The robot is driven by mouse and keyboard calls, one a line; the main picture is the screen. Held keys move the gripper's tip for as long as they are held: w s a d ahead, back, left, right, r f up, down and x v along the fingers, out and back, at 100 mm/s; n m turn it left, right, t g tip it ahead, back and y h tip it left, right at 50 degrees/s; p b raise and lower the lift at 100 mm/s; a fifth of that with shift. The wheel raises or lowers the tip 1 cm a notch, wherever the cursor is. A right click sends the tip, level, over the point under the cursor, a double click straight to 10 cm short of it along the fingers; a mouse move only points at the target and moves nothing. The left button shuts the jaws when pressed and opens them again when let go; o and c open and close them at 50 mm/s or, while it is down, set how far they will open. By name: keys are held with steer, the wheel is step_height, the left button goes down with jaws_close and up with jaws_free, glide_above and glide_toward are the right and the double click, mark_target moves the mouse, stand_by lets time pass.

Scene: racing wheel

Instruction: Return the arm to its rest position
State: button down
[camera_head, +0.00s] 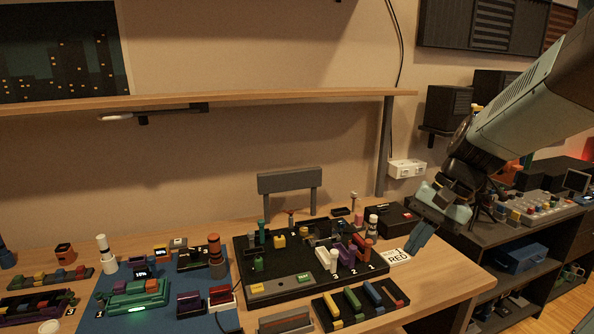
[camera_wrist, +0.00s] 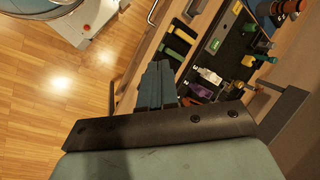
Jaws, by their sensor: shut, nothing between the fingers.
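My gripper (camera_head: 420,236) hangs at the right end of the wooden table (camera_head: 468,270), above and near its edge, with its fingers pointing down. My arm reaches in from the upper right of the head view. The fingers are pressed together with nothing held. The gripper also shows in the wrist view (camera_wrist: 157,88), its blue-grey fingers side by side over the table's edge. A white card reading "RED" (camera_head: 397,258) lies on the table just left of the fingers. Any contact between the fingers and the table is hard to tell.
A black board (camera_head: 300,285) with colored levers and blocks fills the table's middle. A blue mat (camera_head: 95,322) with several small devices lies left. A wooden shelf (camera_head: 250,98) runs above. A dark side bench (camera_head: 490,240) stands behind my gripper. Open floor (camera_wrist: 50,120) lies beside the table.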

steer(key=s+r+n+t+h, duration=0.4)
steer(key=s+r+n+t, duration=0.1)
steer(key=s+r, duration=0.1)
steer(key=shift+s+d+r+n+t+h, duration=0.25)
steer(key=shift+d+r+n+t+h, duration=0.1)
steer(key=shift+d, duration=0.1)
